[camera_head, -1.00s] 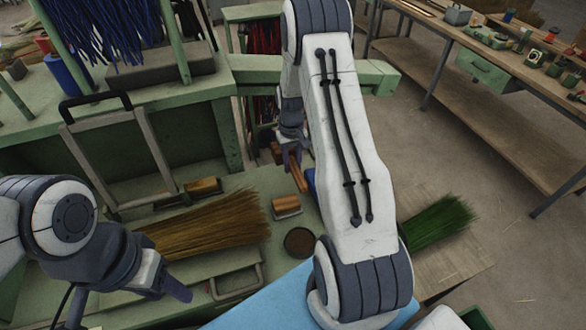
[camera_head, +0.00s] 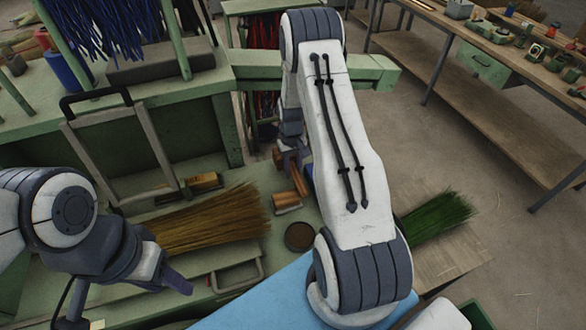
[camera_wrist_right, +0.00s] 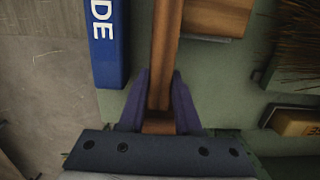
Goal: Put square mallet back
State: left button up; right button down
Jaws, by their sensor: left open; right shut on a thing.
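A wooden bar (camera_head: 298,181), which looks like the mallet's handle, lies over the green bench in the head view. My right gripper (camera_head: 292,160) is shut on it near its far end. In the right wrist view the bar (camera_wrist_right: 166,45) runs straight out from between the fingers of my right gripper (camera_wrist_right: 160,112). A square wooden block (camera_head: 287,203) sits beside the bar and also shows in the wrist view (camera_wrist_right: 215,15). I cannot tell if it is joined to the bar. My left gripper (camera_head: 177,284) is open and empty at lower left.
A brown bristle bundle (camera_head: 215,222) lies left of the block, a round dark pot (camera_head: 299,237) in front of it. A blue box (camera_wrist_right: 108,40) is left of the bar in the wrist view. Green bristles (camera_head: 437,218) lie right of my right arm. A metal frame (camera_head: 155,150) stands at left.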

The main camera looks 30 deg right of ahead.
jog(key=c, duration=0.6)
grip_release()
